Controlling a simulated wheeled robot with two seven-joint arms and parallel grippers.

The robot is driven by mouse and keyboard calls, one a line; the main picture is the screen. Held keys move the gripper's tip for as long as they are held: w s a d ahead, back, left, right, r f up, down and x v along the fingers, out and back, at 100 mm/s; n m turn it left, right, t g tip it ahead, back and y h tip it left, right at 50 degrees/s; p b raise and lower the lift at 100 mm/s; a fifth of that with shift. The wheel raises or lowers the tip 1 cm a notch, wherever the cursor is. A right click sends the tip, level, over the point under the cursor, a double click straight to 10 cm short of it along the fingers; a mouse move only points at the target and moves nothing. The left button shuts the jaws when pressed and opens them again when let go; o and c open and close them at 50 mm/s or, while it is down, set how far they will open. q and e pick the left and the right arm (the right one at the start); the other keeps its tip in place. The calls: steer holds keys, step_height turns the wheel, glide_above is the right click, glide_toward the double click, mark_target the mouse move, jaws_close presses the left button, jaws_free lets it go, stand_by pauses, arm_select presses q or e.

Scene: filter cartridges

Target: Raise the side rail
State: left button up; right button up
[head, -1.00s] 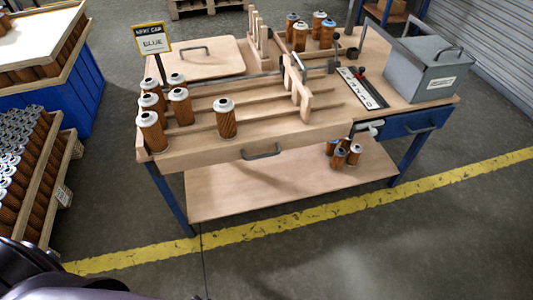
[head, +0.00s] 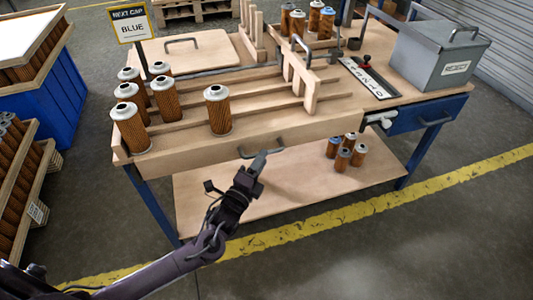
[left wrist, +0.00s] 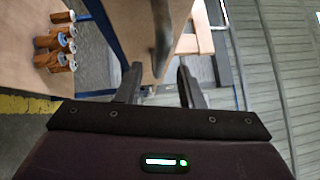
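The side rail (head: 200,153) is a pale wooden board along the bench's front edge, with a dark bar handle (head: 246,155) on its front face. The rail looks down, its top about level with the bench top. My right gripper is in neither view.
Several orange filter cartridges (head: 218,113) stand on the slatted bench behind the rail. More cartridges (head: 343,158) stand on the lower shelf (head: 215,205). A wooden gate (head: 300,80), a grey box (head: 440,62) and a "BLUE" sign (head: 131,25) are on the bench.

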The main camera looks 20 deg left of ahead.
mark_target(261, 148)
arm_select(q)
steer(key=x, duration=0.4)
jaws_close()
stand_by(0.4)
